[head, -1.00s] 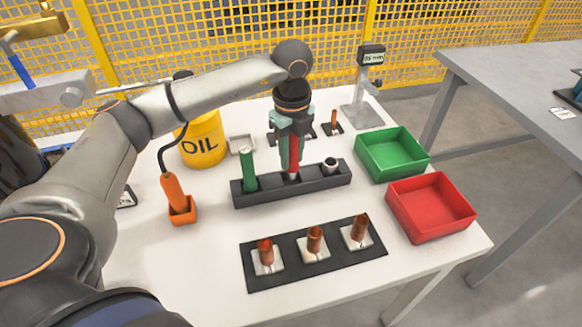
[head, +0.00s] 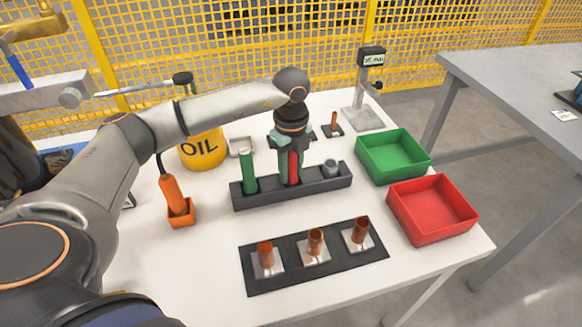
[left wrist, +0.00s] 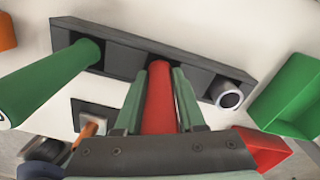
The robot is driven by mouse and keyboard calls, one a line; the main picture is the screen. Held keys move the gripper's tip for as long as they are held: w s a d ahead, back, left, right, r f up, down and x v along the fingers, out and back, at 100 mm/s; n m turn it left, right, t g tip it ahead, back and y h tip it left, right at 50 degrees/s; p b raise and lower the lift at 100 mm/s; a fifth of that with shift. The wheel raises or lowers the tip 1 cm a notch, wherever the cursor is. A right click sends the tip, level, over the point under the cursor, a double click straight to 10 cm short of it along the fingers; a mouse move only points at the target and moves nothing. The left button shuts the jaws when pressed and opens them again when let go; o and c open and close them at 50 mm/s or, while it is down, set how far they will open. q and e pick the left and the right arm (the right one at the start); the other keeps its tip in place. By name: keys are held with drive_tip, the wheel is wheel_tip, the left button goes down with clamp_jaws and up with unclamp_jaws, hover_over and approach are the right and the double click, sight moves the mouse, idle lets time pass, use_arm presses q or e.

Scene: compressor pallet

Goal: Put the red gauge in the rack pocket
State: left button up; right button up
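The red gauge (head: 293,168) stands upright between the fingers of my left gripper (head: 290,162), above the middle pocket of the dark rack (head: 325,187). Its lower end is hidden at the rack, apparently inside that pocket. In the left wrist view the green fingers lie along both sides of the red gauge (left wrist: 158,100), and the rack (left wrist: 130,47) is beyond them. A green gauge (head: 248,172) stands in the rack's left pocket. A grey ring-ended piece (head: 330,168) sits in the right pocket. My right gripper does not show.
A green bin (head: 393,158) and a red bin (head: 432,210) stand to the right. A dark plate (head: 312,257) with copper pieces lies in front. A yellow oil can (head: 202,148) and an orange tool in a holder (head: 181,213) are on the left.

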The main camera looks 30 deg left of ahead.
use_arm(q)
drive_tip(key=o, duration=0.3)
wheel_tip(320, 180, up, 12)
drive_tip(key=shift+r+p, duration=0.2)
drive_tip(key=shift+p, duration=0.65)
